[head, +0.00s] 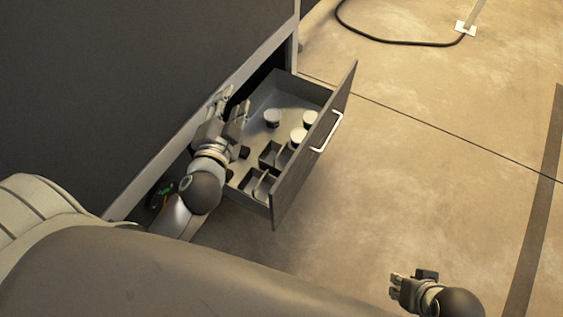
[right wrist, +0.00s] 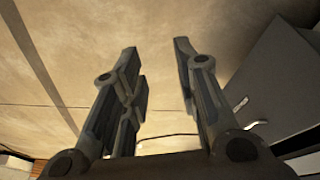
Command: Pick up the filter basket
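An open grey drawer (head: 318,133) holds three round pots with pale tops, one at the back left (head: 272,118), one at the right (head: 310,118) and one nearer the middle (head: 298,136). Dark open-topped boxes (head: 259,186) stand in its near part. I cannot tell which of these, if any, is the filter basket. My left gripper (head: 232,103) is open, with its fingers apart, over the drawer's left side by the cabinet; nothing shows between them. My right gripper (head: 398,283) is away from the drawer at the lower right. The right wrist view shows its fingers (right wrist: 156,46) apart and empty.
The drawer juts out from a dark cabinet (head: 130,80) and has a white handle (head: 327,132) on its front. A black cable (head: 390,41) lies at the top.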

